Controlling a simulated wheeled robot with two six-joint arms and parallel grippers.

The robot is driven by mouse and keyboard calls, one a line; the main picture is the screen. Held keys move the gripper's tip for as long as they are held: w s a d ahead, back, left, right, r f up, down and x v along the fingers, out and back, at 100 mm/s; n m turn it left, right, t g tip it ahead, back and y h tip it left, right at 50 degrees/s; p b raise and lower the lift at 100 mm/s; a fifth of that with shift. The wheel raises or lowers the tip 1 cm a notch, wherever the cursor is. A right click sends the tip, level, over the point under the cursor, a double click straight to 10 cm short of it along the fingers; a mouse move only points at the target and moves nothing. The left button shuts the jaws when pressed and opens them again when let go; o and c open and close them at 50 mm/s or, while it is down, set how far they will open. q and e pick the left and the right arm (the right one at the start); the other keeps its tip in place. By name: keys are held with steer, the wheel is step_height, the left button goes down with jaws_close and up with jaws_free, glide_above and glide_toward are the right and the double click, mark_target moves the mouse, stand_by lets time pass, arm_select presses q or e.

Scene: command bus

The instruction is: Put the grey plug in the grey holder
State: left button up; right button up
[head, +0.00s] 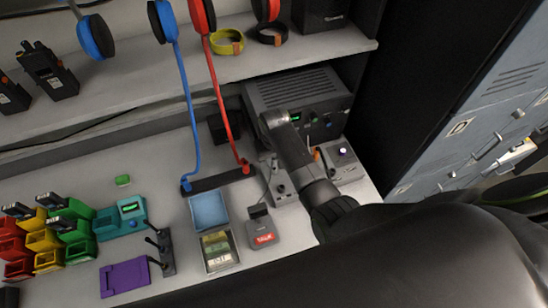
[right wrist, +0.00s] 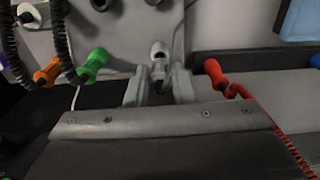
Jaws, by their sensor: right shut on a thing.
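My right gripper's two fingers (right wrist: 160,92) are shut on the grey plug (right wrist: 158,58) in the right wrist view; the plug stands up between them. In the head view, my right gripper (head: 272,124) is at the end of my dark arm, in front of the grey radio unit. The plug cannot be made out there. I cannot pick out the grey holder with certainty; my arm covers part of the desk. My left gripper is not in view.
A red plug (right wrist: 216,74) with a coiled cord, a green plug (right wrist: 93,64) and an orange plug (right wrist: 48,72) are near the fingers. The radio unit (head: 270,92) stands behind. A blue tray (head: 209,211) and a black strip (head: 215,181) lie left.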

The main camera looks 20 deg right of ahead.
steer(key=shift+f, duration=1.25)
stand_by(1.8)
steer(key=o, duration=0.9)
steer(key=shift+r, duration=0.1)
steer(key=shift+r, duration=3.95)
